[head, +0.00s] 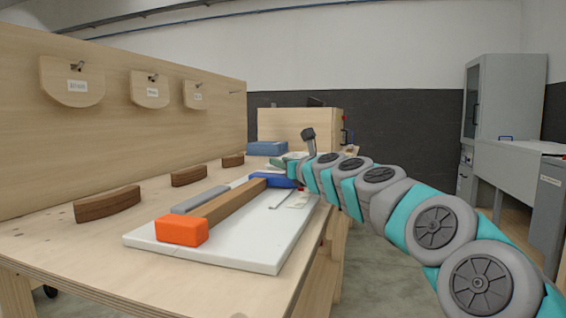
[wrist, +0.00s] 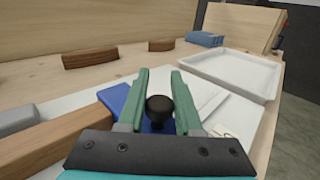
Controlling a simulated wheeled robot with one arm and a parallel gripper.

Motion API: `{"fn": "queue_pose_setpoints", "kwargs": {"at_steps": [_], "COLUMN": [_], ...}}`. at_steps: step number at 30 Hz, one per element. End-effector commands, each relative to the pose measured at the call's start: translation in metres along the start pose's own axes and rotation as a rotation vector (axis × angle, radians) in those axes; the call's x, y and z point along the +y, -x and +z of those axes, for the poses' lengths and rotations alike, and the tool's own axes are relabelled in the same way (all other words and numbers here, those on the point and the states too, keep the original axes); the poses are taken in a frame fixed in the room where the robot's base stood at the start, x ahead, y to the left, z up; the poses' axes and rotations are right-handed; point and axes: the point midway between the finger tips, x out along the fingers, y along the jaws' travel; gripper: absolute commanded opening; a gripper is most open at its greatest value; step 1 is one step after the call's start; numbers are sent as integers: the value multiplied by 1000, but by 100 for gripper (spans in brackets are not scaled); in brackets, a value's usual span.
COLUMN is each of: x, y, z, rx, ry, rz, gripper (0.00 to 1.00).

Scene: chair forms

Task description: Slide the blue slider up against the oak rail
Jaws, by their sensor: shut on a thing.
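The blue slider (head: 270,180) lies on the white board (head: 252,251) by the far end of the oak rail (head: 232,203). In the wrist view, the slider (wrist: 116,98) shows left of my fingers, close to the rail (wrist: 62,139); I cannot tell whether they touch. Its black knob (wrist: 159,108) stands between my green fingers. My gripper (wrist: 160,92) is shut on this knob. In the head view, my gripper (head: 284,163) is at the board's far end, and the knob is hidden. An orange block (head: 181,230) sits at the rail's near end.
A grey bar (head: 200,199) lies left of the rail. Three dark curved wood pieces, one nearest (head: 107,204), lie along the bench's back. A white tray (wrist: 232,72) and a blue box (wrist: 204,39) stand beyond my gripper. A thin metal tool (wrist: 211,104) lies on the board's right.

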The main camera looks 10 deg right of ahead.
Motion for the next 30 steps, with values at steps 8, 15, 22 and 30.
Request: {"fn": "queue_pose_setpoints", "kwargs": {"at_steps": [8,15,22,30], "x": [0,0,-1,-1], "y": [0,0,10,45], "z": [0,0,1,2], "rx": [1,0,-2,-2], "ry": [0,0,-1,-1], "rz": [0,0,-1,-2], "gripper": [61,64,64,64]}}
